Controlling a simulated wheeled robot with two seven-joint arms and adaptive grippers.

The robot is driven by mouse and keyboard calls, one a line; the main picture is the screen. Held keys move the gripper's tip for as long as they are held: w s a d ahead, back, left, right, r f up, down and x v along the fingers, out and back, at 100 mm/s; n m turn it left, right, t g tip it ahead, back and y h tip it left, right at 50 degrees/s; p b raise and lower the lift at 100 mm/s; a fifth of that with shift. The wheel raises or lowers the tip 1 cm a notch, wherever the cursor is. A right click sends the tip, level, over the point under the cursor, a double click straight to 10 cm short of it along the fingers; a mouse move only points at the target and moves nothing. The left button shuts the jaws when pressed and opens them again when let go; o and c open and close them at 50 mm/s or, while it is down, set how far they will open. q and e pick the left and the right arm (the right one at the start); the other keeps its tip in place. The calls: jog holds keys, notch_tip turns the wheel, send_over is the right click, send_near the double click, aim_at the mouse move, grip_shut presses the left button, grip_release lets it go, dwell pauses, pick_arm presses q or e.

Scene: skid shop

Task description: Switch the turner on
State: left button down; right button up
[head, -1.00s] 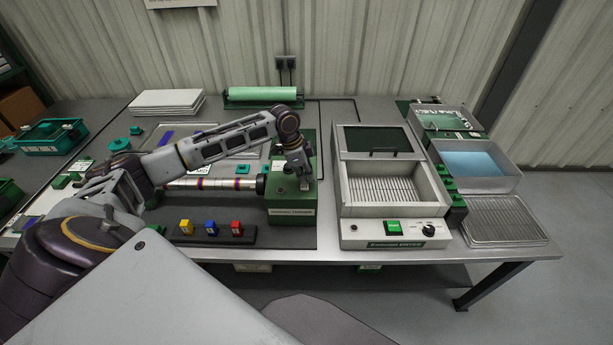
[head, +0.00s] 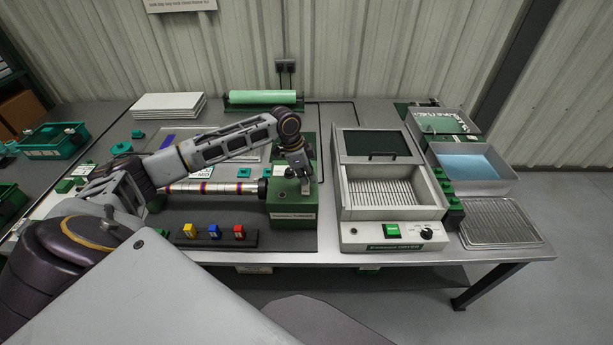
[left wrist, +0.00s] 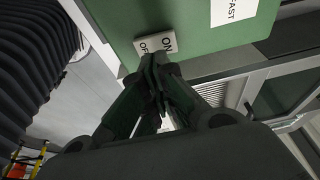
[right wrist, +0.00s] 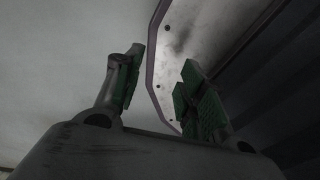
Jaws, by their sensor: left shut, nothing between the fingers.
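The turner is a green box (head: 291,213) on the bench, with a striped horizontal rod (head: 215,187) running out of its left side. In the left wrist view its green face (left wrist: 200,30) carries a white ON/OFF switch plate (left wrist: 156,44) and a white FAST label (left wrist: 232,10). My left gripper (head: 304,186) is over the top of the green box. In the left wrist view its shut, empty fingertips (left wrist: 154,62) are right at the switch plate and cover part of it. Whether they touch it, and the switch's position, I cannot tell. My right gripper (right wrist: 158,85) is open and empty, away from the bench items.
A dryer (head: 394,235) with a green lit button stands right of the turner. A rack with yellow, blue and red pieces (head: 207,243) lies in front of the rod. Trays (head: 503,221) are at the far right, and a green roll (head: 263,98) is behind.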

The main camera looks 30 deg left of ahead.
pick_arm(q)
jog(key=shift+r+p, duration=0.6)
jog(key=shift+s+r+p, duration=0.1)
jog(key=shift+r+p, duration=0.4)
jog(key=shift+p, duration=0.05)
jog(key=s+b+v, duration=0.1)
jog(key=v, duration=0.8)
jog(key=shift+s+d+r, duration=0.2)
jog(key=shift+d+r, duration=0.1)
